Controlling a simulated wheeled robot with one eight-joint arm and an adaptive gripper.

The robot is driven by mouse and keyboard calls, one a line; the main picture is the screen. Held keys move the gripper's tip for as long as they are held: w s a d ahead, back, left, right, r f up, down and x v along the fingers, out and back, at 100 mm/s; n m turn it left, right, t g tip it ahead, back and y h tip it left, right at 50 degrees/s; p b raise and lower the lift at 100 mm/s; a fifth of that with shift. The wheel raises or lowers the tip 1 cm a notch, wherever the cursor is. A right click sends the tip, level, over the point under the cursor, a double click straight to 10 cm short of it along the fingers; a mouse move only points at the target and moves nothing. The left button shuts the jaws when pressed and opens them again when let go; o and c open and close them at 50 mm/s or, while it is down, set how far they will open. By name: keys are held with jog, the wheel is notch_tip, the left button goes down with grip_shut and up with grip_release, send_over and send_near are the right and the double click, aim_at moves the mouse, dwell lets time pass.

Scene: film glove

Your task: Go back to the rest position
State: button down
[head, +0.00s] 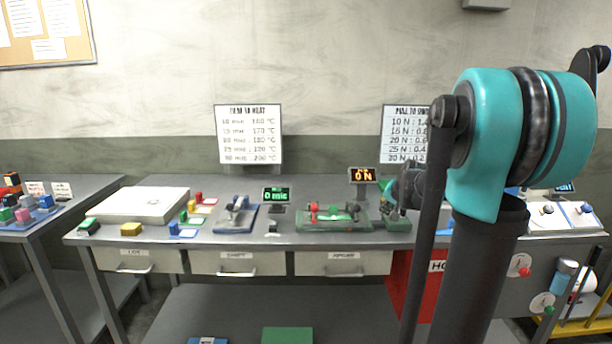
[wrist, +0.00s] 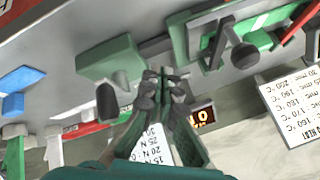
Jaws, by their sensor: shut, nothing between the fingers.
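My gripper (head: 397,192) is over the right half of the bench, partly behind my own teal and dark arm in the head view. In the wrist view my gripper (wrist: 161,72) shows its fingertips together with nothing between them. A green block-like device (wrist: 112,62) is close by the fingertips. It also shows in the head view as a green device (head: 393,222) at the bench, beside a green fixture (head: 333,217) with a red knob. I cannot tell whether the fingers touch the device.
A red display reading "0 N" (head: 362,175) stands behind the fixture. The bench (head: 270,239) also carries a green display (head: 276,195), a blue device (head: 236,214), a white box (head: 133,204) and small coloured blocks. White devices (head: 549,212) are at the far right. Space above the bench's left half is free.

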jog(key=s+a+f+n+g, duration=0.1)
jog(key=s+f, duration=0.4)
jog(key=s, duration=0.5)
jog(key=s+a+f+n+g, duration=0.1)
jog(key=s+a+f+n, duration=0.2)
jog(key=s, duration=0.8)
jog(key=s+a+f+n+g+h, duration=0.1)
jog(key=s+a+f+n+g, duration=0.1)
jog(key=s+f, duration=0.6)
jog(key=s+a, duration=0.1)
jog(key=s, duration=0.2)
jog(key=shift+a, duration=0.3)
